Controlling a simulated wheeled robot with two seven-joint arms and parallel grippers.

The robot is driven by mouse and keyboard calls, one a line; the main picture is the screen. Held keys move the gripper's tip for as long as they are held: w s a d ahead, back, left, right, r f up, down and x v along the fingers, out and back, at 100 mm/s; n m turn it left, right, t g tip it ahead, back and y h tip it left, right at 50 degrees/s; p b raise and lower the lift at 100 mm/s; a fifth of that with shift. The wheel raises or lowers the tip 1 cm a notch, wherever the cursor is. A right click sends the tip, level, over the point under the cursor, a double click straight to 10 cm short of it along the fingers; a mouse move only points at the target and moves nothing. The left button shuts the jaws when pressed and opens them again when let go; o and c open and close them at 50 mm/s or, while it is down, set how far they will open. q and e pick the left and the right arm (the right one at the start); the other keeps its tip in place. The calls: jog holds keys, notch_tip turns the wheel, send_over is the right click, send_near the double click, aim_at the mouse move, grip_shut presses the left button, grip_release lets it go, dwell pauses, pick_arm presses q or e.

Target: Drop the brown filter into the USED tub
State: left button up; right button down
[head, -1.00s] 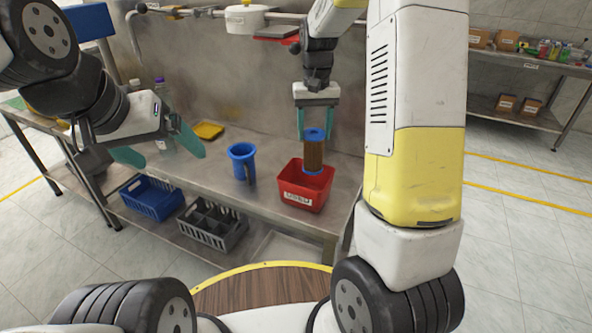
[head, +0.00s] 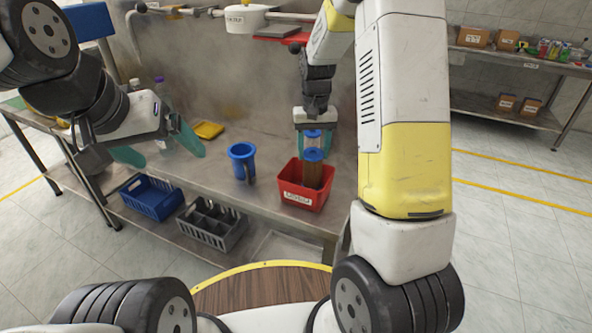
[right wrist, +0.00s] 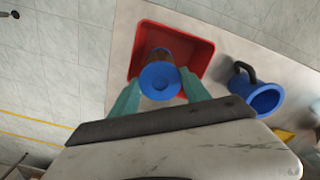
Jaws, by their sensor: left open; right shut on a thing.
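The brown filter (head: 312,175) has blue end caps and is upright, its lower part inside the red USED tub (head: 302,199). The tub hides its bottom, so I cannot tell whether it touches the tub floor. My right gripper (head: 314,152) is shut on the filter near its top cap. In the right wrist view, the filter's blue cap (right wrist: 160,80) is between the teal fingers (right wrist: 160,98), over the red tub (right wrist: 202,50). My left gripper (head: 160,155) is open and empty, left of the blue jug and above the bench's front.
A blue jug with a handle (head: 242,160) stands left of the tub. A yellow tray (head: 208,130) lies further back. A blue crate (head: 151,198) and a grey divided crate (head: 212,224) are on the lower shelf. A white canister (head: 245,18) hangs on the back rail.

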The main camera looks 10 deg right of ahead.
jog(key=shift+c, duration=2.2)
grip_release()
jog(key=shift+r, duration=0.15)
notch_tip(320, 180, up, 8)
jog(key=shift+f, duration=0.25)
jog(key=shift+s+r, duration=0.1)
jog(key=shift+r, duration=0.15)
jog(key=s+a+r+t+y, duration=0.1)
jog(key=s+r+t, duration=0.2)
jog(key=s, duration=0.9)
jog(key=s+a+r+n+t+y, duration=0.1)
jog(key=s+r+t, duration=0.2)
jog(key=s+r, duration=0.4)
jog(key=s, duration=0.5)
jog(key=shift+r, duration=0.35)
